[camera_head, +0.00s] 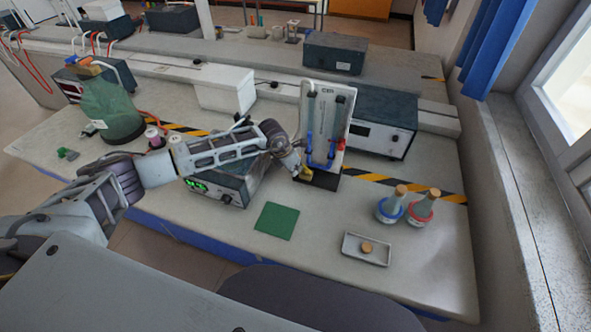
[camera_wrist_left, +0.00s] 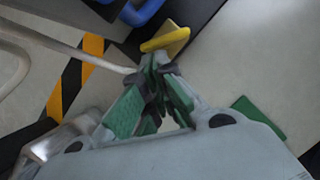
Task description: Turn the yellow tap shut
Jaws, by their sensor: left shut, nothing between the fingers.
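The yellow tap (camera_head: 307,174) is low on the left side of an upright white panel (camera_head: 343,100) with two glass tubes and blue fittings. In the left wrist view the tap's flat yellow handle (camera_wrist_left: 167,40) lies just beyond my fingertips. My left gripper (camera_head: 297,168) is shut and empty, its green-padded fingertips (camera_wrist_left: 163,68) together close beside the handle. I cannot tell whether they touch it. In the head view my gripper partly hides the tap. My right gripper is in neither view.
A red part (camera_head: 341,144) sits on the panel's right edge. A power supply (camera_head: 230,185) stands under my left forearm. A green mat (camera_head: 276,221), a tray (camera_head: 351,249) with a cork and two stoppered flasks (camera_head: 389,207) (camera_head: 422,210) stand nearer.

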